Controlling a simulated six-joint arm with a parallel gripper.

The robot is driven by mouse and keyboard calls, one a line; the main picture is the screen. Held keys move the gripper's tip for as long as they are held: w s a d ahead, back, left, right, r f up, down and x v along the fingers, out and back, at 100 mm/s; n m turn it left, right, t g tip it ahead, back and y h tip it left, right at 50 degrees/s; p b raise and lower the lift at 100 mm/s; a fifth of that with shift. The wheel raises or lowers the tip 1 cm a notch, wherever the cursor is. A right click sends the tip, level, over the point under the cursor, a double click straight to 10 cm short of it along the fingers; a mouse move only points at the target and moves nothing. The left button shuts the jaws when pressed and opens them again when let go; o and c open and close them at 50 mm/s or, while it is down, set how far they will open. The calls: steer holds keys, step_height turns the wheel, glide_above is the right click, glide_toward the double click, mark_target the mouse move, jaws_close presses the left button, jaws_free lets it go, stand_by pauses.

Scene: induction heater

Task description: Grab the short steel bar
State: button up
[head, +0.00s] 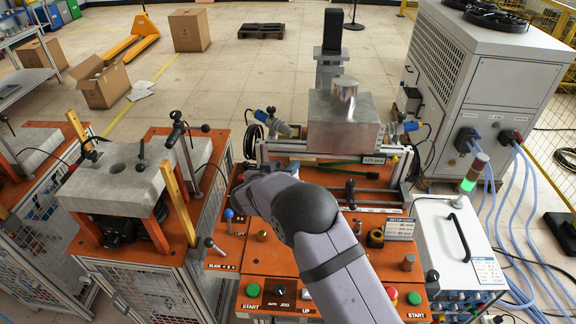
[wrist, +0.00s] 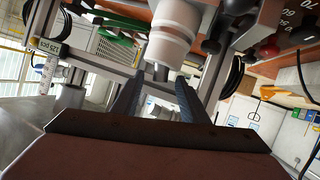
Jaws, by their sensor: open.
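My gripper (wrist: 160,77) is open in the wrist view, with two dark fingers apart and nothing held between them. A pale, stepped cylinder (wrist: 172,38) stands beyond the fingertips; I cannot tell whether it touches them. In the head view my arm covers the middle of the orange bench and hides the fingertips. A small brass-coloured cylinder (head: 262,235) stands left of my arm. I cannot tell for sure which is the bar.
A metal block with a cylinder on top (head: 343,122) stands at the back of the bench. Green-handled tools (head: 345,163) lie before it. Levers, knobs and push buttons (head: 253,290) line the front. A grey box with a black handle (head: 458,245) stands to the right.

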jaws_close()
steer(key=shift+r, duration=0.1)
